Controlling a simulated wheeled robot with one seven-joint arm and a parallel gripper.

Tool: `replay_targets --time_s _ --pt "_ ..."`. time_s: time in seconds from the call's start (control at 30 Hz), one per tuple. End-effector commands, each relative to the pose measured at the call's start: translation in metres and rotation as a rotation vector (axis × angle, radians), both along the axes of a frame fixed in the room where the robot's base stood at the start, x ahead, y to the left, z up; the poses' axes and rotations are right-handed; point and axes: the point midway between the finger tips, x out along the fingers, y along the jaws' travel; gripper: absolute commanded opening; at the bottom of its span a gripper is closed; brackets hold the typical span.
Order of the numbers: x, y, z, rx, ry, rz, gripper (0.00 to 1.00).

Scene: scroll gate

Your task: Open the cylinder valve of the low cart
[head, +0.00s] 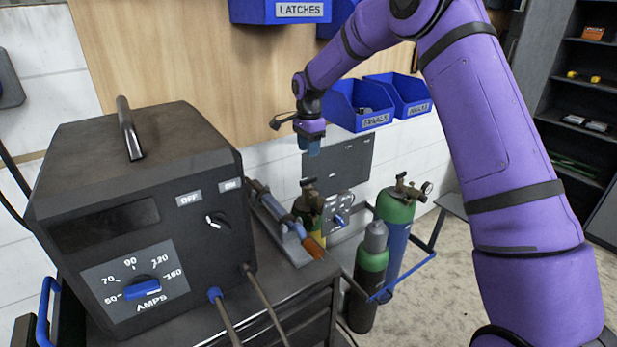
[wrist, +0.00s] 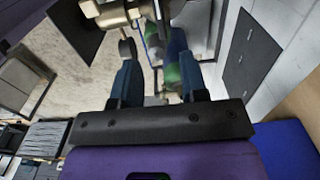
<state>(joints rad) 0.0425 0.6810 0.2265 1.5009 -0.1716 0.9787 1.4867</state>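My gripper (head: 310,147) points down above a yellow-and-green cylinder (head: 316,232) with a brass valve (head: 308,197). There is a visible gap between the fingertips and that valve in the head view. A green cylinder (head: 395,207) with a brass valve and gauge (head: 411,186) stands to the right, by a low cart with a blue rail (head: 418,262). Which cylinder belongs to the low cart is not clear. In the wrist view my gripper (wrist: 153,48) has its two blue fingers apart and nothing held.
A dark welding machine (head: 150,220) stands on a bench at left, with a torch (head: 282,222) beside it. A grey-capped green cylinder (head: 371,265) stands in front. Blue bins (head: 358,108) hang on the wall behind my gripper. Floor (head: 450,290) is clear at right.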

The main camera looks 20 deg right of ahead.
Motion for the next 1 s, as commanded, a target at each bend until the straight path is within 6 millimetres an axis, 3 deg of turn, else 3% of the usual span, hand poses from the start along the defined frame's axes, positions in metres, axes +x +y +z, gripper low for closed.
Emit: replay_targets --time_s 0.17,0.6,0.8,1.0 --pt "0.001 0.0 -0.015 0.0 0.003 -0.002 0.4" --pt "0.0 0.0 -0.087 0.002 0.002 -0.001 0.4" --pt "0.001 0.0 -0.105 0.0 0.0 -0.001 0.4" --pt "0.001 0.0 -0.108 0.0 -0.001 -0.002 0.4"
